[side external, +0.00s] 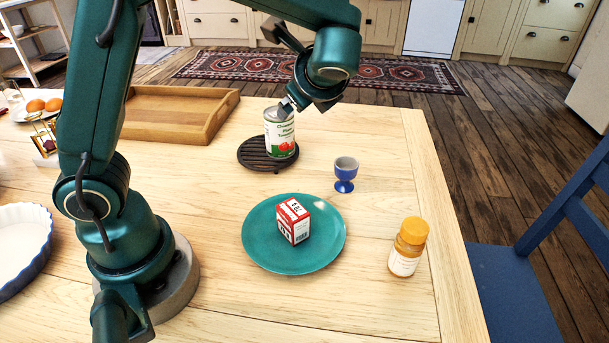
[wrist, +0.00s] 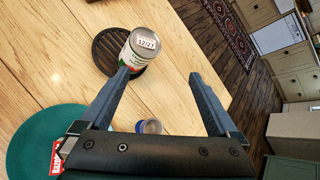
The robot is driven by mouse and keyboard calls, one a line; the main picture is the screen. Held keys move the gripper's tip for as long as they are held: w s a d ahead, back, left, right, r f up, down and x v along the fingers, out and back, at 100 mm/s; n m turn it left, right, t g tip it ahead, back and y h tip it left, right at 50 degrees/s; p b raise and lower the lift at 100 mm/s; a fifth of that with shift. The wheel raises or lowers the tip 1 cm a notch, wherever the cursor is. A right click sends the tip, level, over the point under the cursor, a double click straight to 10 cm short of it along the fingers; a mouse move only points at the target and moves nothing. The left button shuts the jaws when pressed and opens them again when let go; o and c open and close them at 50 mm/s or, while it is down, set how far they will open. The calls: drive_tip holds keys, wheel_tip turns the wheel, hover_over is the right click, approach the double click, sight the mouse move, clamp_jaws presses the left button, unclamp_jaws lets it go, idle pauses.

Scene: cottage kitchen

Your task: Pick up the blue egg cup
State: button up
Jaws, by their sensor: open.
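The blue egg cup (side external: 345,174) stands upright on the wooden table, right of the tin can and behind the teal plate in the side view. In the wrist view only a small part of the egg cup (wrist: 150,126) shows above the gripper body, between the bases of the fingers. My gripper (side external: 288,108) is up at the tin can's top in the side view, apart from the egg cup. In the wrist view my gripper (wrist: 158,78) has its two fingers spread wide with nothing held between them.
A tin can (side external: 280,136) stands on a black round trivet (side external: 252,160). A red and white box (side external: 293,222) sits on the teal plate (side external: 262,246). An orange-capped jar (side external: 407,248) stands near the table's right edge. A wooden tray (side external: 165,132) lies at the back left.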

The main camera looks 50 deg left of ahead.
sight(344, 162)
drive_tip(key=w+d+f+m, duration=0.1)
drive_tip(key=w+f+m, duration=0.1)
drive_tip(key=w+d+f+m+t+y, duration=0.1)
drive_tip(key=w+d+f+m, duration=0.1)
drive_tip(key=f, duration=0.1)
drive_tip(key=w+d+f+m+t+y, duration=0.1)
drive_tip(key=w+f, duration=0.1)
drive_tip(key=shift+d+f+m, duration=0.2)
drive_tip(key=shift+d+m, duration=0.1)
drive_tip(key=shift+m, duration=0.1)
drive_tip(key=f, duration=0.2)
drive_tip(key=d+f+m, duration=0.1)
drive_tip(key=f, duration=0.1)
drive_tip(key=d+f+m, duration=0.1)
drive_tip(key=f, duration=0.1)
drive_tip(key=shift+s+d+t, duration=0.25)
drive_tip(key=shift+s+t, duration=0.05)
drive_tip(key=shift+x, duration=2.4)
drive_tip(key=c, duration=1.5)
drive_tip(key=shift+r, duration=0.15)
